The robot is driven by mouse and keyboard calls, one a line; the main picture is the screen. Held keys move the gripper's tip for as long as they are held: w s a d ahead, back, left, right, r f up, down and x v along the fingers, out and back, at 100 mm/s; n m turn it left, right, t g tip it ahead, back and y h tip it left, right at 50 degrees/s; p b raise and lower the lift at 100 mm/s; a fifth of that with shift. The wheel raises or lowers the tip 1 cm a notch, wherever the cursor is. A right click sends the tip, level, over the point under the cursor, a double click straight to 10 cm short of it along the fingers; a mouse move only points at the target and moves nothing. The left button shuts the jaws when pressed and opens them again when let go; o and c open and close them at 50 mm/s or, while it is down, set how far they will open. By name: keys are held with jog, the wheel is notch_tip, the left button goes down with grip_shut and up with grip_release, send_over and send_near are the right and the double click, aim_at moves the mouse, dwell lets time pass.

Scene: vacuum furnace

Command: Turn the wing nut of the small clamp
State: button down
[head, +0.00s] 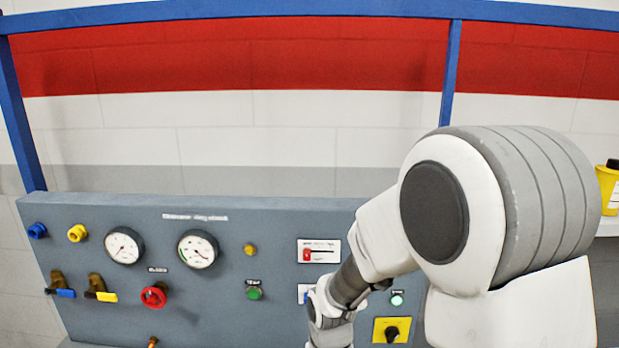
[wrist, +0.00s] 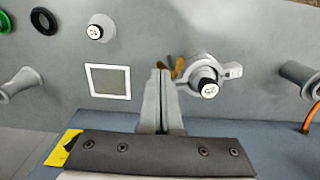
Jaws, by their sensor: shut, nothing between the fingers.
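In the wrist view the small clamp (wrist: 199,64) is a grey ring around a stub with a dark, labelled round end, with a lug on its right side. A brass-coloured wing nut (wrist: 179,66) shows at the clamp's left side, partly hidden behind my fingertips. My gripper (wrist: 160,76) is shut and empty, its fingers pointing at the panel just left of the wing nut. I cannot tell whether they touch it. In the head view I cannot make out the clamp, and my arm covers the panel's right part.
Grey stubs stand out at the left (wrist: 18,85) and right (wrist: 299,76) of the wrist view, an orange cable by the right one. A white-framed square (wrist: 108,96) is left of my fingers. The head view shows a control panel (head: 110,205) with gauges, knobs and valves.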

jog(key=shift+f+b, duration=0.9)
jog(key=shift+f, duration=0.2)
dwell(0.6)
jog(key=shift+r, duration=0.15)
notch_tip(320, 180, up, 8)
jog(key=p, duration=0.6)
dwell(0.3)
jog(key=s+d+r+t, duration=0.2)
jog(key=s+d+r, duration=0.3)
jog(key=r, duration=0.5)
jog(key=s+d+r+t, duration=0.3)
jog(key=s+d+r, duration=0.2)
jog(key=r, duration=0.5)
jog(key=shift+s+d+r+t, duration=0.3)
jog(key=shift+s, duration=0.9)
